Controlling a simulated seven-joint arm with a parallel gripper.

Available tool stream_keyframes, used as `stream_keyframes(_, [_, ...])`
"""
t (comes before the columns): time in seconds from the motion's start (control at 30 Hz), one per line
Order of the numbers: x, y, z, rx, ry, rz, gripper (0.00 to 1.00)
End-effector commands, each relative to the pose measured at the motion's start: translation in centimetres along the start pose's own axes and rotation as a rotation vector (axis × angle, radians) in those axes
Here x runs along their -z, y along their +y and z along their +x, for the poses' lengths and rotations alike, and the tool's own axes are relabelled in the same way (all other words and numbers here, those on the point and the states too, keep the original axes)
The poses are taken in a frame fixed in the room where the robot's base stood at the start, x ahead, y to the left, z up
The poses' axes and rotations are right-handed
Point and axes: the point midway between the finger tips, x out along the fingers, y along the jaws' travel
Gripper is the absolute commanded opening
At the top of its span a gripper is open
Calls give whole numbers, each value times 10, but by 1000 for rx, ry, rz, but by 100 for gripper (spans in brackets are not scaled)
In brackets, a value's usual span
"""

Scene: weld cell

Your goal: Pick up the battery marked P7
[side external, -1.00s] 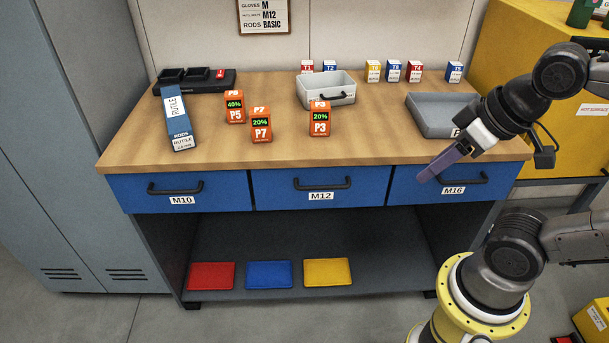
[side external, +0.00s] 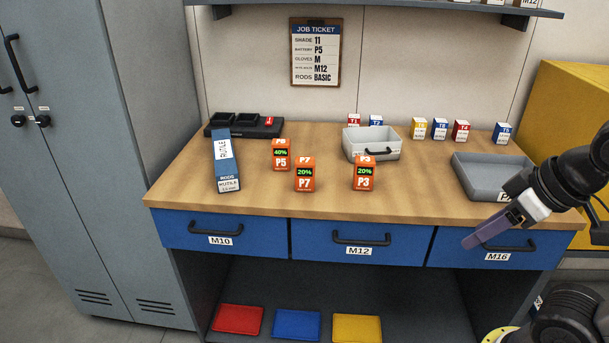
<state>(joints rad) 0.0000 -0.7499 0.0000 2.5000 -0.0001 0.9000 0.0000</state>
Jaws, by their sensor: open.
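The orange battery marked P7 (side external: 305,176) stands upright on the workbench top (side external: 400,203), with a green 20% display on its front. An orange battery marked P5 (side external: 281,155) with a 40% display stands just behind it to the left. An orange battery marked P3 (side external: 365,174) with a 20% display stands to its right. My gripper (side external: 484,237) is at the right, near the bench's front edge, well apart from the batteries. Nothing shows between its jaws; the finger gap is hard to see from this side.
A blue rods box (side external: 225,172) and a black charger (side external: 262,128) are at the left. A light grey bin (side external: 371,146) stands behind P3. A grey tray (side external: 490,177) is beside my gripper. Several small coloured boxes line the back. The front middle of the top is clear.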

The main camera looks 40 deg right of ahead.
Motion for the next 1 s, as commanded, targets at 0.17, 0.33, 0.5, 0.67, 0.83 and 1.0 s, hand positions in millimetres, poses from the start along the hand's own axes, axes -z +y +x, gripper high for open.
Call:
stream_keyframes(0.17, [0,0,0,0,0,0,47])
stream_keyframes(0.33, [0,0,0,0,0,0,47])
stream_keyframes(0.5, [0,0,0,0,0,0,74])
stream_keyframes(0.67, [0,0,0,0,0,0,90])
stream_keyframes(0.83, [0,0,0,0,0,0,90])
stream_keyframes(1.0, [-1,0,0,1,-3,76,90])
